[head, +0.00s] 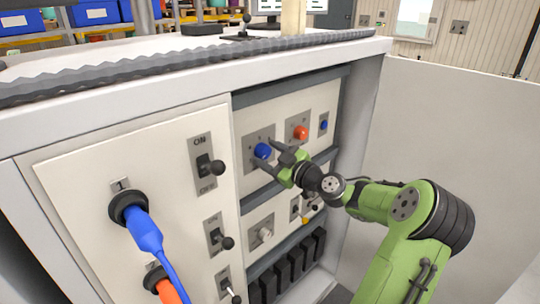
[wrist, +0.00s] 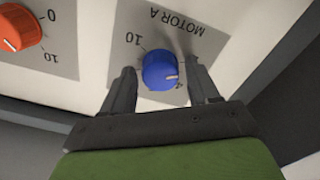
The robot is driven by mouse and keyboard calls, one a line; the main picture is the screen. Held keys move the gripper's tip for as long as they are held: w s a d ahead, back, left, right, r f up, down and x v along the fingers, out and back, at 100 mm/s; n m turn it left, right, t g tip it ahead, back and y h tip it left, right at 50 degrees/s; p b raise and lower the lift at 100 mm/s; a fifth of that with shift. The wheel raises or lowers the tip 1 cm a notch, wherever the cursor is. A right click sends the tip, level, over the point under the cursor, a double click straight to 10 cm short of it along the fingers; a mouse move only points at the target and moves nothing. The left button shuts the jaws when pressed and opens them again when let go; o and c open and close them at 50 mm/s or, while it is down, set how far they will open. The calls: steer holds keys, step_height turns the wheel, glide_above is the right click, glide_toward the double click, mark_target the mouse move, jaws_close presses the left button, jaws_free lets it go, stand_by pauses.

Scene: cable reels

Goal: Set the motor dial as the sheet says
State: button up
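The blue dial (head: 263,150) sits on a grey plate on the cabinet front. In the wrist view the blue dial (wrist: 160,70) is on a plate (wrist: 185,38) marked MOTOR A, upside down, with a 10 at its upper left. A white pointer line on the dial points to the right in that view. My gripper (head: 276,157) is at the dial. In the wrist view my gripper (wrist: 163,85) is open, one finger on each side of the dial, with gaps visible. I see no readable sheet.
An orange dial (head: 300,132) is beside the blue one, also in the wrist view (wrist: 18,28). A black-knobbed ON/OFF lever (head: 213,167), a white knob (head: 264,234) and a blue cable plug (head: 140,225) are nearby. A pale panel (head: 450,130) stands right of my arm.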

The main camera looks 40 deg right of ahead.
steer(key=c, duration=0.8)
steer(key=shift+c, duration=0.2)
